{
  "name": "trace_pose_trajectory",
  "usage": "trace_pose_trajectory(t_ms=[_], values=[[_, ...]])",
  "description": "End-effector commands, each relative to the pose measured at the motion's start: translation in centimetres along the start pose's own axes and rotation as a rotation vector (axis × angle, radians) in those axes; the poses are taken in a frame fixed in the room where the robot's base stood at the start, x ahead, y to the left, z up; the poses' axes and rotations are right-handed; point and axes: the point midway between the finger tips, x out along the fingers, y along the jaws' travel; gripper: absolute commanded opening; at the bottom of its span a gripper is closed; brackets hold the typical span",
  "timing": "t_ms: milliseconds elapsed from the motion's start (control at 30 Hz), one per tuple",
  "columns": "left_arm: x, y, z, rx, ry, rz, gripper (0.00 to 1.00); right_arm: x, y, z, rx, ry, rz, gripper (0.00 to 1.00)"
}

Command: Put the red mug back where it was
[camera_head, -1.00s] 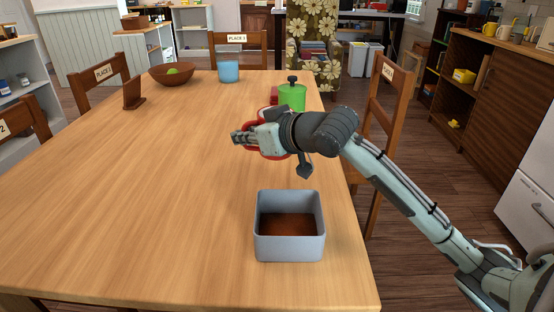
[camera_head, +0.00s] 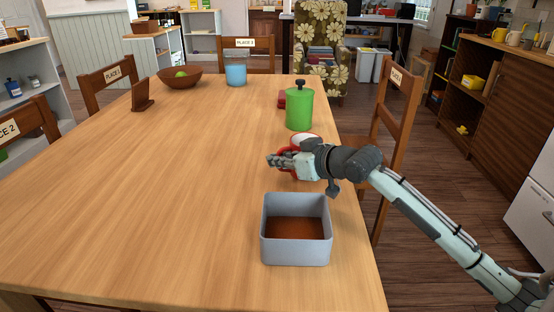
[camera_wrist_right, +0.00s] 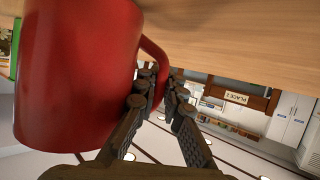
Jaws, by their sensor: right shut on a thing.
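The red mug (camera_head: 307,137) is in my right gripper (camera_head: 270,162), near the table's right edge in the head view. Its pale rim shows behind the gripper, and most of its body is hidden there. In the right wrist view the mug (camera_wrist_right: 75,75) fills the left side, and my right gripper (camera_wrist_right: 162,95) is shut on its handle. I cannot tell whether the mug's base touches the table. The mug is between the green canister (camera_head: 299,110) and the grey box (camera_head: 295,252). My left gripper is not in view.
The wooden table (camera_head: 150,190) is mostly clear at left and centre. A small red item (camera_head: 282,99) is beside the canister. A blue container (camera_head: 236,75), a brown bowl (camera_head: 180,80) and a wooden stand (camera_head: 143,96) are at the far end. A chair (camera_head: 390,120) stands at right.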

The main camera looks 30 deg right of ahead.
Motion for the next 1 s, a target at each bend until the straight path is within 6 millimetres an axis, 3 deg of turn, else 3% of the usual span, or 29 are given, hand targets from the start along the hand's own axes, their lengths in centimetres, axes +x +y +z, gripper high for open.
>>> trace_pose_trajectory(t_ms=[133, 200, 333, 733, 1000], values=[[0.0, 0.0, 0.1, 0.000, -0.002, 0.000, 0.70, 0.1, 0.0, 0.1, -0.001, 0.001, 0.000, 0.00], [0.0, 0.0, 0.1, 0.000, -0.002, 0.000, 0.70, 0.1, 0.0, 0.2, 0.000, -0.001, 0.000, 0.13], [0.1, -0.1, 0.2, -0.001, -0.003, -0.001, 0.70, 0.1, 0.0, 0.2, 0.001, -0.001, 0.000, 0.29], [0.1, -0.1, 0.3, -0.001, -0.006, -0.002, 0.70, -0.5, 0.0, 0.1, 0.000, -0.002, 0.000, 0.29], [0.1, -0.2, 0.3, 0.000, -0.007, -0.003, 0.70, -5.7, 0.0, 0.2, -0.002, -0.004, 0.000, 0.29]])
